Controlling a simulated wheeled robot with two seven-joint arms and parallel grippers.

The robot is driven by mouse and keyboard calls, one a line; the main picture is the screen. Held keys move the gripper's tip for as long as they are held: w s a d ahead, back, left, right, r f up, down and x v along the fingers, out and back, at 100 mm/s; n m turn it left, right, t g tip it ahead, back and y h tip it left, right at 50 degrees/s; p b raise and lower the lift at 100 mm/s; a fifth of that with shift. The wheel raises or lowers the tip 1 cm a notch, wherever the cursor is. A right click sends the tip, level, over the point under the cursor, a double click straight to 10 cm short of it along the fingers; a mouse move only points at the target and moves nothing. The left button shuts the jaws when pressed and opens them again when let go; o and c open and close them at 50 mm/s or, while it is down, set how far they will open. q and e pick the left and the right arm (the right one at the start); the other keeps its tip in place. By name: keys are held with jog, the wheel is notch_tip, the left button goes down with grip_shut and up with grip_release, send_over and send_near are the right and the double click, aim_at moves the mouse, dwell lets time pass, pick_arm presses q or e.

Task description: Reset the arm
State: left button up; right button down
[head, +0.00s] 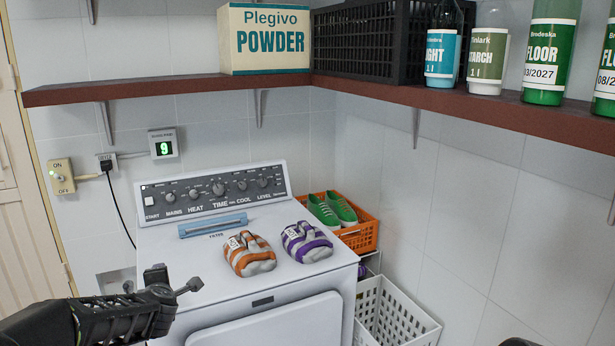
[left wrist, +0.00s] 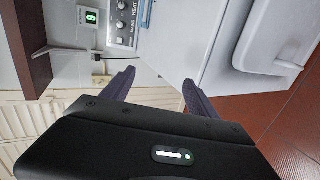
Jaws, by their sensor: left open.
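My left gripper (head: 176,281) is in front of the left edge of the white washing machine (head: 300,297) in the head view. Its fingers are apart and nothing is between them.
An orange-striped bundle (head: 248,254) and a purple-striped bundle (head: 306,242) sit on the machine. An orange crate (head: 362,238) with green shoes (head: 332,210) and a white basket (head: 396,314) stand at its right. A brown shelf (head: 180,87) with a powder box (head: 264,40) runs above.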

pick_arm(q)
jog(key=s+d+f+m+g+h, duration=0.1)
jog(key=s+d+f+m+h, duration=0.1)
jog(key=s+d+f+m, duration=0.55)
jog(key=s+d+f+m+g+h, duration=0.2)
jog(key=d+f+m, duration=0.15)
jog(key=f, duration=0.65)
jog(key=s+d+f+m+g+h, duration=0.1)
jog(key=s+d+f+m+h, duration=0.1)
jog(key=s+d+f+m, duration=0.45)
jog(key=s+d+f+m+g+h, duration=0.1)
jog(key=s+d+f+g, duration=0.1)
jog(key=s+f, duration=0.3)
jog(key=s+d+f+m+g+h, duration=0.1)
jog(key=s+d+f+g, duration=0.2)
jog(key=s, duration=0.9)
jog(key=s+d+f+m+g, duration=0.1)
jog(key=s+d+f+g, duration=0.1)
jog(key=s+d+f, duration=0.2)
jog(key=s+f, duration=0.3)
jog(key=s, duration=0.2)
jog(key=shift+s+d+f+g+h, duration=0.2)
jog(key=shift+f+g+h, duration=0.1)
jog(key=shift+f+h, duration=0.1)
